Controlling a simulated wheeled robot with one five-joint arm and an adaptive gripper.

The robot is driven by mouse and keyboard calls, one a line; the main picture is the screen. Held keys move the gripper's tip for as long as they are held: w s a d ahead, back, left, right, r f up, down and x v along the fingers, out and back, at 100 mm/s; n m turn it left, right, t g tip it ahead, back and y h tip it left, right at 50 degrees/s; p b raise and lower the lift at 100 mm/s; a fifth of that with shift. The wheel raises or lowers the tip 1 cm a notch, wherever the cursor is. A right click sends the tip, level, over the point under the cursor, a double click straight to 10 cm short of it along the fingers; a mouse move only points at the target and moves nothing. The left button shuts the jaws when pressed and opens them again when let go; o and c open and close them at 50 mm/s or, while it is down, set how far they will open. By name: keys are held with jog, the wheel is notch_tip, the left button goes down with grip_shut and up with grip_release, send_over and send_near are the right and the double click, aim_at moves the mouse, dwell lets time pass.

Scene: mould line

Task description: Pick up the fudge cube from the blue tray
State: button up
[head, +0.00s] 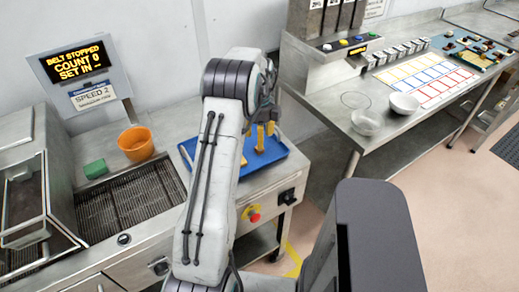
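The blue tray (276,151) lies on the steel surface right of the conveyor, partly hidden behind my arm. A small yellow-tan piece (243,160) shows in the tray beside my arm; it may be the fudge cube, but its shape is partly hidden. My gripper (265,133) points down over the tray, with two narrow yellow-tan parts at its lower end that look like its fingers. My arm link hides much of the gripper. The picture is too small to tell whether anything is between the fingers.
An orange bowl (136,143) and a green block (95,168) stand left, by the conveyor mesh (130,200). A red stop button (254,215) is on the front below the tray. Bowls (404,104) stand on the right bench.

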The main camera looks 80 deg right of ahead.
jog(key=shift+s+f+p, duration=0.15)
jog(key=shift+f+p, duration=0.75)
jog(key=shift+f, duration=2)
jog(key=c, duration=0.8)
jog(key=shift+c, duration=0.2)
